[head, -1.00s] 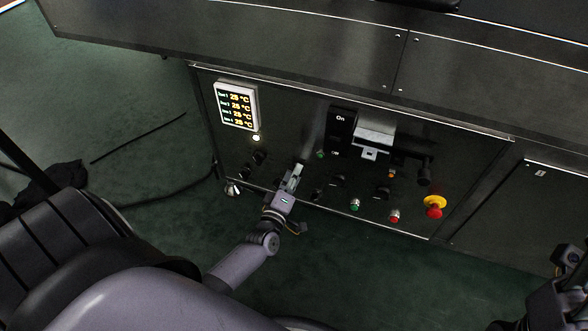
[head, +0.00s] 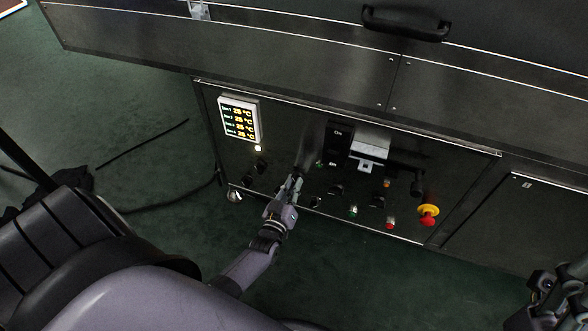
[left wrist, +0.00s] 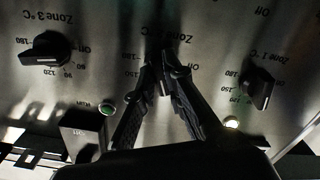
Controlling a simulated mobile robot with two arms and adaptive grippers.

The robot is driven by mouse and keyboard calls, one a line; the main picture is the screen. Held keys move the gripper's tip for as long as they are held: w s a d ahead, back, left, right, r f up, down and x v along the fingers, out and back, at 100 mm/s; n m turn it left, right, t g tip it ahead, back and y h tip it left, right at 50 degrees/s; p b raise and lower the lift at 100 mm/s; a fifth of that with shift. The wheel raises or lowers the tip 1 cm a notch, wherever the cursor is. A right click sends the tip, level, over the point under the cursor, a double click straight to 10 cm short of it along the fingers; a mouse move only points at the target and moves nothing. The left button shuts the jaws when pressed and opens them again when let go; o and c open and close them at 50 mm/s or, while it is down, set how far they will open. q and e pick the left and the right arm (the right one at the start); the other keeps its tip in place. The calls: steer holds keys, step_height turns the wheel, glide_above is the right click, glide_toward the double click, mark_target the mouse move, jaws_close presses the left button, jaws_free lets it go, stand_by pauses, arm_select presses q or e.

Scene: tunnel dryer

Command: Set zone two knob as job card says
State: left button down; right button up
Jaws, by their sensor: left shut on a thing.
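My left gripper (head: 297,181) reaches the dark control panel (head: 225,165) from below. In the left wrist view its two fingers (left wrist: 163,73) come together on the zone two knob (left wrist: 165,86), just under the upside-down "Zone 2" lettering. The fingers hide most of that knob, and its setting cannot be read. The zone three knob (left wrist: 47,48) shows to the left and the zone one knob (left wrist: 260,89) to the right, both free. No readable job card shows. Part of my right arm is at the head view's lower right; its jaws cannot be made out.
A lit temperature display (head: 239,119) hangs at the panel's upper left. Right of my gripper are a large On/Off switch with a grey handle (head: 370,144), green (head: 353,211) and red (head: 390,223) buttons, and a red emergency stop (head: 429,212) on yellow.

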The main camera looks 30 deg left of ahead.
arm_select(q)
steer(key=shift+w+a+r+m, duration=0.25)
steer(key=shift+r+m, duration=0.05)
steer(key=shift+r, duration=0.1)
steer(key=c, duration=1.7)
jaws_free()
steer(key=shift+o, duration=0.2)
steer(key=shift+d+f, duration=0.1)
steer(key=v, duration=1.2)
steer(key=shift+s+f, duration=0.1)
